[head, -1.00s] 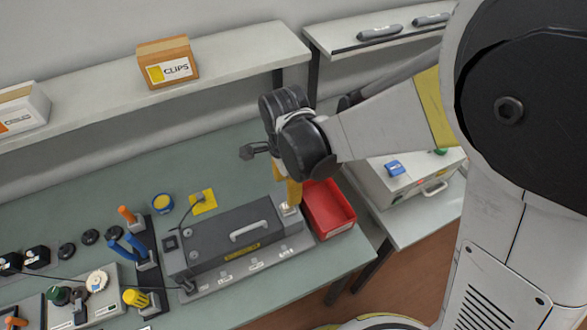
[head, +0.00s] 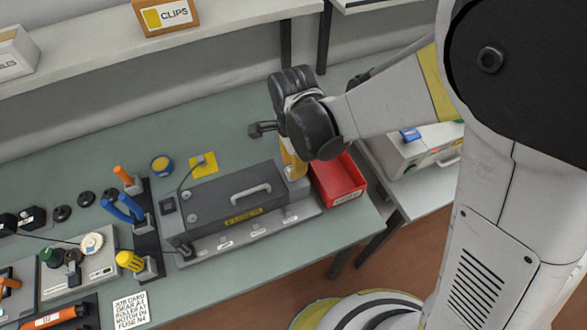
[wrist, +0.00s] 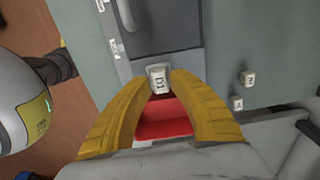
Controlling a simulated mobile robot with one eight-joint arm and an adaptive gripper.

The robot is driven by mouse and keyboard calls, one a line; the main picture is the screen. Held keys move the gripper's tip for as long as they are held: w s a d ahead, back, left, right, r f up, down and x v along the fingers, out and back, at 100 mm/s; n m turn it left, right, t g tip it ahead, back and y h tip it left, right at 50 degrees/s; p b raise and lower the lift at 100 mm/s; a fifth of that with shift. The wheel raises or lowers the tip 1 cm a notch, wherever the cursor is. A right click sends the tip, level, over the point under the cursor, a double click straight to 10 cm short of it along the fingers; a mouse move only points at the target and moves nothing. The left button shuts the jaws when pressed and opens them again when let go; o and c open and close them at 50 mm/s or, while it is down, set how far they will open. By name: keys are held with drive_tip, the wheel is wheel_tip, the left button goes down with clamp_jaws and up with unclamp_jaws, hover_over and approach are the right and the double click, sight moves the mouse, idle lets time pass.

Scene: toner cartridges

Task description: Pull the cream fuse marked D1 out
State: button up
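The cream fuse marked D1 (wrist: 158,79) sits at the end of the grey fuser unit (wrist: 166,35), its lettered face turned to the wrist camera. In the head view the fuse (head: 297,172) shows as a small pale patch at the unit's right end, mostly covered by my gripper (head: 291,163). In the wrist view the two yellow fingertips of my gripper (wrist: 160,82) stand close on either side of the fuse. I cannot tell whether they press on it. The lower part of the fuse and its seat are hidden.
A red bin (head: 355,193) stands right beside the fuser unit. Two small pale lettered pieces (wrist: 248,78) (wrist: 237,103) lie nearby in the wrist view. Tool holders with pliers (head: 122,208) and a yellow-handled tool (head: 130,261) stand to the left. Bare bench (head: 235,148) lies behind the unit.

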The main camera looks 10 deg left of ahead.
clamp_jaws()
drive_tip(key=shift+r+p, duration=0.65)
drive_tip(key=shift+r, duration=0.35)
idle(0.4)
drive_tip(key=shift+c, duration=1.3)
unclamp_jaws()
drive_tip(key=o, duration=1)
drive_tip(key=shift+o, duration=0.2)
drive_tip(key=shift+r, duration=0.1)
wheel_tip(320, 180, up, 6)
drive_tip(key=p, duration=0.4)
